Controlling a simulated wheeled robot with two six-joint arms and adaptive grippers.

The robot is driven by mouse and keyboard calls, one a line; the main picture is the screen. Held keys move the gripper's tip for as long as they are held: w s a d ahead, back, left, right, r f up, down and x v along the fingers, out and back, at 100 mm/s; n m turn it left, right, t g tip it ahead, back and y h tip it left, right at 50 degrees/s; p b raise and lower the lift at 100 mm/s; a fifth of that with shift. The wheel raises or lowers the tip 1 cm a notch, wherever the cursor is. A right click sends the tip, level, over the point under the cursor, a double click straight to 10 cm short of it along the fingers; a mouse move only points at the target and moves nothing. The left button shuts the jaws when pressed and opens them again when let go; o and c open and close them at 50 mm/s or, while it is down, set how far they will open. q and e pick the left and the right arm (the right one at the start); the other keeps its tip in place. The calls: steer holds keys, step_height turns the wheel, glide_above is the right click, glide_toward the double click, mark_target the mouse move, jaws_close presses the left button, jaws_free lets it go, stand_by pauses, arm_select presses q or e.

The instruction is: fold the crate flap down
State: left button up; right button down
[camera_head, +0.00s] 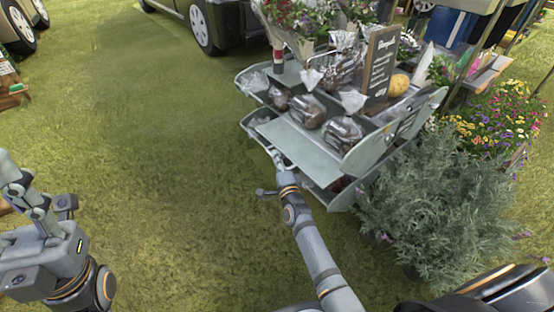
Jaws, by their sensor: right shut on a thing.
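A grey-green tiered crate stand (258,112) stands right of the middle on the grass. Its crate flap (298,145) looks like the broad pale panel on the front side, lying nearly flat; its exact angle is hard to tell. My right gripper (277,163) is at the panel's front left corner, shut on what looks like the flap's edge. The fingers are small and the contact is partly hidden. My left gripper (12,180) is at the far left, well away from the crate, and its fingers are too unclear to tell open from shut.
Wrapped loaves (342,134), a dark sign (381,62) and flower bouquets (300,18) stand on the crate. A bushy grey-green plant (435,210) crowds the right side of it. A parked vehicle (203,28) is behind. The grass to the left is clear.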

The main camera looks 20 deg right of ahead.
steer(key=c, duration=1.4)
jaws_free()
steer(key=s, duration=1.2)
steer(key=shift+a+f, duration=0.2)
steer(key=shift+a, duration=0.1)
